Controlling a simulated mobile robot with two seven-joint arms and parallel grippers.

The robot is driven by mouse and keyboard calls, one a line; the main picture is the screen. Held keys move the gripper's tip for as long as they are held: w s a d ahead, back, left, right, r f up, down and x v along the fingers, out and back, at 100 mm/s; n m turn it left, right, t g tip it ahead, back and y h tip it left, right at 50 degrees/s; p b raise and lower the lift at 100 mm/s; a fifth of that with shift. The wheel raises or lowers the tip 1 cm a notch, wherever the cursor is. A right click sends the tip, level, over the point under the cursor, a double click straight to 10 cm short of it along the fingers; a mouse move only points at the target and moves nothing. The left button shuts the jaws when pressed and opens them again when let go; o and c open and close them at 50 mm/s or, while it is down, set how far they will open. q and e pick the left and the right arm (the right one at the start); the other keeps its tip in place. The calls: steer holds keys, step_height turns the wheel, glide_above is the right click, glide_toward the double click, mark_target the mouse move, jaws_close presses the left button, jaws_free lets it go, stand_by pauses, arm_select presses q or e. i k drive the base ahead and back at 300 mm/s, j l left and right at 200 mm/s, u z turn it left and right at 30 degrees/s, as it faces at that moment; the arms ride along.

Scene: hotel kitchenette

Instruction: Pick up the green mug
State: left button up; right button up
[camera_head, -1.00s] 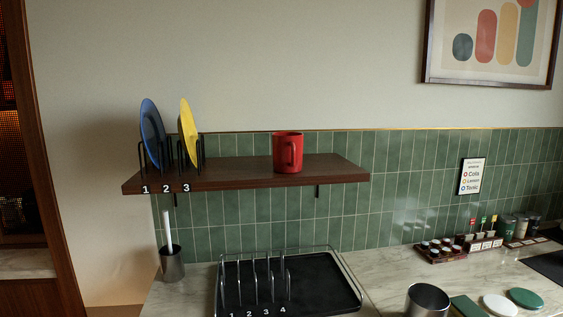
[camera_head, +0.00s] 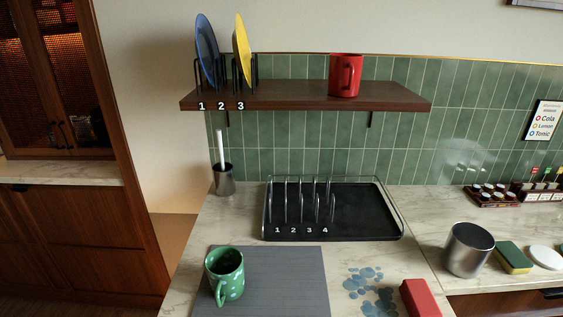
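A green mug (camera_head: 225,275) with white dots stands upright at the left end of a grey mat (camera_head: 285,280) on the near counter. Its handle points toward me, down in the picture. Neither of my grippers shows in the head view, and nothing touches the mug.
Behind the mat is a black drying tray (camera_head: 365,212) with a wire rack. A red block (camera_head: 420,298), a metal cup (camera_head: 468,250) and a sponge (camera_head: 513,257) are to the right. A shelf (camera_head: 290,96) above holds plates and a red mug (camera_head: 345,75).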

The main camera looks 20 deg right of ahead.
mark_target(224, 266)
steer(key=i+j, duration=0.1)
steer(key=j, duration=0.4)
steer(key=i+j, duration=0.1)
steer(key=j, duration=0.95)
steer(key=i+j, duration=0.15)
steer(key=j, duration=0.4)
steer(key=i+j, duration=0.1)
steer(key=j, duration=0.4)
steer(key=z, duration=2.2)
